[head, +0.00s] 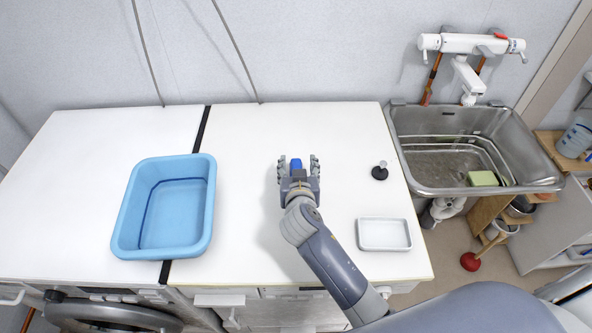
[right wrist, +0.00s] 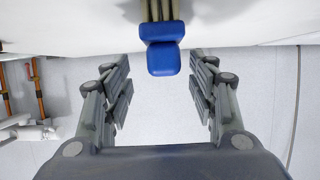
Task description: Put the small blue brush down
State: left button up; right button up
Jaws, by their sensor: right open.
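The small blue brush (head: 296,164) is on the white counter (head: 250,135), seen between the fingers of my right gripper (head: 298,168) in the head view. In the right wrist view, the blue brush (right wrist: 164,50) shows at the top centre, with pale tan bristles or a pale part above its blue body. My right gripper (right wrist: 160,100) is open, with its fingers apart on either side and a gap to the brush. Part of the brush is hidden by the gripper in the head view. My left gripper is in neither view.
A blue basin (head: 207,200) stands left on the counter. A white tray (head: 384,249) lies at the front right, with a small black-based object (head: 379,172) behind it. A metal sink (head: 400,150) holding a green sponge (head: 482,178) is at the right. The counter between basin and gripper is clear.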

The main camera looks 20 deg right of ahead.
aim_at(296, 159)
jog(key=shift+w+f, duration=0.1)
jog(key=shift+w, duration=0.15)
jog(key=shift+w+f, duration=0.1)
jog(key=shift+w, duration=0.1)
jog(key=p+x, duration=0.1)
jog(key=x, duration=0.2)
jog(key=shift+w+f, duration=0.25)
jog(key=shift+f, duration=0.05)
jog(key=shift+w+f+p, duration=0.3)
jog(key=shift+w+p, duration=0.05)
jog(key=shift+w, duration=0.15)
jog(key=c, duration=1.2)
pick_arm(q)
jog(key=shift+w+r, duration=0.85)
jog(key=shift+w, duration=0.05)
pick_arm(e)
grip_shut()
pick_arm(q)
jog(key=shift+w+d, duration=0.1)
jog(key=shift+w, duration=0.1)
pick_arm(e)
jog(key=shift+r, duration=0.15)
